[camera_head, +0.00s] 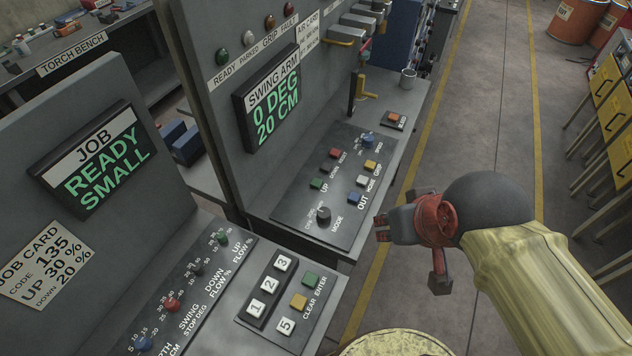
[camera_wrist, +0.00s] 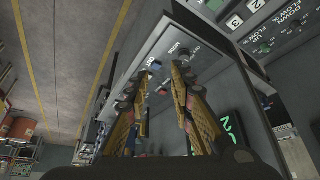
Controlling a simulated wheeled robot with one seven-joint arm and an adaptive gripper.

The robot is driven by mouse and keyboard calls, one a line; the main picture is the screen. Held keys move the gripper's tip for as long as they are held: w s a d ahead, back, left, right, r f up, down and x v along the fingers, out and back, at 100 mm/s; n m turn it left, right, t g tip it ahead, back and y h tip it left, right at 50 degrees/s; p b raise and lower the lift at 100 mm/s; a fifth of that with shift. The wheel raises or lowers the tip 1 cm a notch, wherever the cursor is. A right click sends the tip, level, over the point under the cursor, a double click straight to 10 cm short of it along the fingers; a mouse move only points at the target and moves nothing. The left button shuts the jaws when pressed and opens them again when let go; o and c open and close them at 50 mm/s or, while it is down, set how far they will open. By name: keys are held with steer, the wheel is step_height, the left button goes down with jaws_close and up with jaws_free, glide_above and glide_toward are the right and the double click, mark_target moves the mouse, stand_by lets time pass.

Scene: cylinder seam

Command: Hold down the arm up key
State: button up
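The swing arm key panel (camera_head: 296,212) lies on the right console in the head view. The green key (camera_head: 317,184) labelled UP is on its left side, beside a red key (camera_head: 335,153) and a blue OUT key (camera_head: 353,199). My gripper (camera_head: 381,228) is off the panel's right edge, apart from the keys. In the wrist view my gripper (camera_wrist: 160,72) has its two fingers apart with nothing between them. The panel shows beyond them, with the blue key (camera_wrist: 157,64) near the left fingertip. I cannot make out the green key in the wrist view.
The swing arm display (camera_head: 273,106) reads 0 DEG, 20 CM. A black MODE knob (camera_head: 323,214) stands at the panel's near end. A yellow holder (camera_head: 364,94) and a grey cup (camera_head: 408,78) stand behind. A number keypad (camera_head: 275,290) is in front.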

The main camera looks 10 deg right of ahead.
jaws_close()
stand_by(1.4)
